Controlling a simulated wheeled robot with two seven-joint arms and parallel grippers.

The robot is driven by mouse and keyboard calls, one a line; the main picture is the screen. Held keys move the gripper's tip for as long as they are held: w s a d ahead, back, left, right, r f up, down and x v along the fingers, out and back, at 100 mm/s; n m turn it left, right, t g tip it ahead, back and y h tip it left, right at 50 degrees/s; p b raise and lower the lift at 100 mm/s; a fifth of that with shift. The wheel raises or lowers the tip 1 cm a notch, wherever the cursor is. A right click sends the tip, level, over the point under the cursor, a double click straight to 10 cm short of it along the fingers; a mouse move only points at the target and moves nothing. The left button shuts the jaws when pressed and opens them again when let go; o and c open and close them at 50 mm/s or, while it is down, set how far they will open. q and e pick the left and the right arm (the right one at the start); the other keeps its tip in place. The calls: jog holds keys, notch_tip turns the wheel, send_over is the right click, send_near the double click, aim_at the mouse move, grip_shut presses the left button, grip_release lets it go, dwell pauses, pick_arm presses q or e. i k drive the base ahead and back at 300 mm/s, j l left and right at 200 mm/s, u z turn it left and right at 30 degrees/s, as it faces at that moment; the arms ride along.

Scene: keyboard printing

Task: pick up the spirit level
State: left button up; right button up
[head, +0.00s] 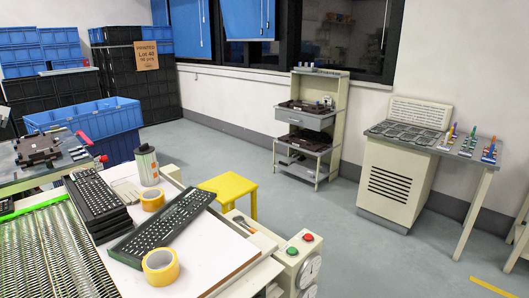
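A long thin bright green bar (36,207) lies along the back edge of the ridged metal surface at the left. It may be the spirit level, but no vial or markings are clear at this size, so I cannot tell for certain. Its left end runs to the picture's edge. No other thing in view looks clearly like a spirit level. Neither of my grippers is in view.
The white worktop (205,262) holds stacked black keyboards (92,198), a loose keyboard (163,222), yellow tape rolls (160,267) and a can (147,165). A yellow stool (229,190) stands behind. Red and green buttons sit on the right corner. The floor beyond is mostly clear.

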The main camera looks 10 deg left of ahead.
aim_at(55, 128)
jog(key=i+l+z, duration=0.65)
jog(key=i+z, duration=0.55)
jog(key=i, duration=0.2)
jog(key=i+u, duration=0.2)
jog(key=i, duration=0.25)
jog(key=i+u, duration=0.2)
jog(key=i, duration=0.25)
jog(key=i+l+u, duration=0.2)
jog(key=i, duration=0.2)
jog(key=i+l+u, duration=0.25)
jog(key=i, duration=0.2)
jog(key=i+j+u, duration=0.2)
jog(key=i+u, duration=0.75)
jog(key=i, duration=0.2)
jog(key=i+u, duration=0.15)
jog(key=i, duration=0.35)
jog(key=i+u, duration=0.15)
jog(key=i, duration=0.4)
jog(key=i+l+u, duration=0.1)
jog(key=i, duration=0.4)
jog(key=i+l+u, duration=0.15)
jog(key=i, duration=0.35)
jog(key=i+u, duration=0.3)
jog(key=i, duration=0.35)
jog(key=i+u, duration=0.35)
jog(key=i, duration=0.3)
jog(key=i+l+u, duration=0.3)
jog(key=i, duration=0.3)
